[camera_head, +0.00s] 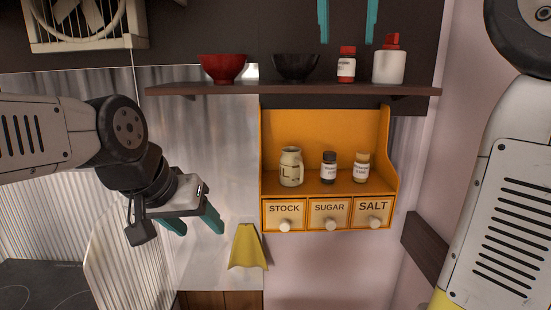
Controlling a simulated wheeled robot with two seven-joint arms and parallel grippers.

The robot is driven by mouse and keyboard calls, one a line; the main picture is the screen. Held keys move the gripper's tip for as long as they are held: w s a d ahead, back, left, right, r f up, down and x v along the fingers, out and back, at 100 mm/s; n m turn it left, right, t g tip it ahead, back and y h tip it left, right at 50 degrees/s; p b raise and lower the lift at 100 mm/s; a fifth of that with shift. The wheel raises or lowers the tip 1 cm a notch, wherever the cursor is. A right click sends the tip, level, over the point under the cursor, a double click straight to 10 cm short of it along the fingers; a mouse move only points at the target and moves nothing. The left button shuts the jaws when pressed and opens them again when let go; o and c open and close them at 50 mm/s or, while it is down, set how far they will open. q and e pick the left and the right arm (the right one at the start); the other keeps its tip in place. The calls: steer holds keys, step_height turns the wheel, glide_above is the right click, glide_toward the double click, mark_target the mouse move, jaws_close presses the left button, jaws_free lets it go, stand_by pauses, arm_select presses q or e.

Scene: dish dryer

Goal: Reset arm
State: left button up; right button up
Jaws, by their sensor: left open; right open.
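My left gripper (198,230) is at the left of the head view, with its teal fingers apart and nothing between them. It points down and to the right, to the left of a yellow cloth-like piece (247,248). Two teal fingers of my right gripper (347,22) hang down from the top edge, well apart and empty. They are above the red-capped jar in the picture. The rest of the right gripper is out of view. My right arm runs up along the right edge.
A dark shelf (290,88) holds a red bowl (222,69), a black bowl (296,67), a red-capped jar (346,66) and a white dispenser (389,67). An orange rack (320,125) below holds small jars above labelled drawers. A dark cooktop (40,285) is lower left.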

steer(key=w+d+f+m+y, duration=0.2)
steer(key=d+f+m, duration=0.1)
steer(key=f+m, duration=0.5)
steer(key=s+f+m+t+y, duration=0.1)
steer(key=s+f+m, duration=0.4)
steer(key=f+m, duration=0.6)
steer(key=s+f+m+t+y, duration=0.1)
steer(key=s+f+m, duration=0.4)
steer(key=f+m, duration=0.6)
step_height(320, 180, down, 2)
steer(key=shift+s+a+f, duration=0.15)
steer(key=shift+a+f, duration=0.05)
steer(key=shift+a, duration=0.2)
